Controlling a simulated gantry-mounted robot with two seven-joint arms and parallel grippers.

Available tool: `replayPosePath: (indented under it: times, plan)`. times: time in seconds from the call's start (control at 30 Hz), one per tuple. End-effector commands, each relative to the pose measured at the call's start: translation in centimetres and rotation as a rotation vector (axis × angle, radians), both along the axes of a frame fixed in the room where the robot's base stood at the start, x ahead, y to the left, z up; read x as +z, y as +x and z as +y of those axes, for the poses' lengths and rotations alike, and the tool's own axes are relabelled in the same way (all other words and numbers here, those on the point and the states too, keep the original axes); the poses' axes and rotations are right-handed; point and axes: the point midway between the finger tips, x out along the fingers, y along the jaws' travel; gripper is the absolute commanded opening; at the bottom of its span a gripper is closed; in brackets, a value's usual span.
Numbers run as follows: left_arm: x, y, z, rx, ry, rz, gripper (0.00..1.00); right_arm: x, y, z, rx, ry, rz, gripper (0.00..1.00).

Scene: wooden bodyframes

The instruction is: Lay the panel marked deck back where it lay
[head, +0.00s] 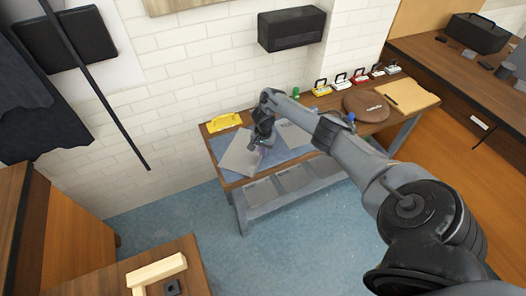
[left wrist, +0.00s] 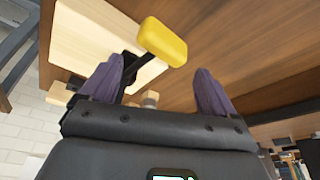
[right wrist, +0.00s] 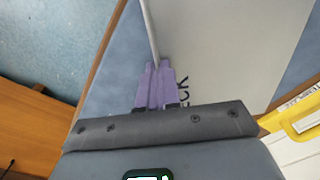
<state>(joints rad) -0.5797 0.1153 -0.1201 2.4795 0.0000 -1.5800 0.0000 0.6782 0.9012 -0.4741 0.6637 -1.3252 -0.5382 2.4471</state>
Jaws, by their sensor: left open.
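The deck panel (right wrist: 230,50) is a flat pale grey sheet in the right wrist view, with the letters "CK" showing and the rest hidden by my gripper. My right gripper (right wrist: 155,68) has its purple fingers together on the panel's near edge. In the head view my right gripper (head: 262,147) is low over the table's left half, and a lettered pale panel (head: 294,137) lies beside it on a blue mat. Another pale sheet (head: 238,158) is left of the gripper. My left gripper (left wrist: 158,92) is open and empty, outside the head view.
A yellow block (left wrist: 163,41) shows ahead of my left fingers. Floor in front of the table is clear.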

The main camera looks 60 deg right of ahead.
Motion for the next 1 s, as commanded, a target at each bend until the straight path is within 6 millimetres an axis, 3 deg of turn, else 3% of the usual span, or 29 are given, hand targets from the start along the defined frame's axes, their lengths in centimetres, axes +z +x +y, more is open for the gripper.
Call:
replayPosePath:
  times: [0.13, 0.3, 0.67, 0.87, 1.0]
  plan:
    - [0.0, 0.0, -0.1, 0.002, -0.004, 0.0, 0.89, -0.2, 0.1, 0.0, 0.0, 0.001, -0.002, 0.0]
    - [0.0, 0.0, -0.1, 0.002, -0.003, -0.001, 0.89, -0.2, 0.0, 0.0, 0.0, 0.0, 0.0, 0.28]
    - [0.1, 0.0, 0.2, -0.005, 0.007, 0.0, 0.89, 0.2, 0.0, 0.0, 0.0, -0.001, -0.001, 0.28]
    - [1.1, 0.0, 0.3, -0.007, 0.011, -0.001, 0.89, 2.5, 0.0, -0.1, 0.001, -0.001, -0.002, 0.28]
    - [2.1, 0.0, 0.2, -0.007, 0.011, -0.001, 0.89, 5.1, 0.1, -0.1, 0.001, -0.002, -0.003, 0.28]
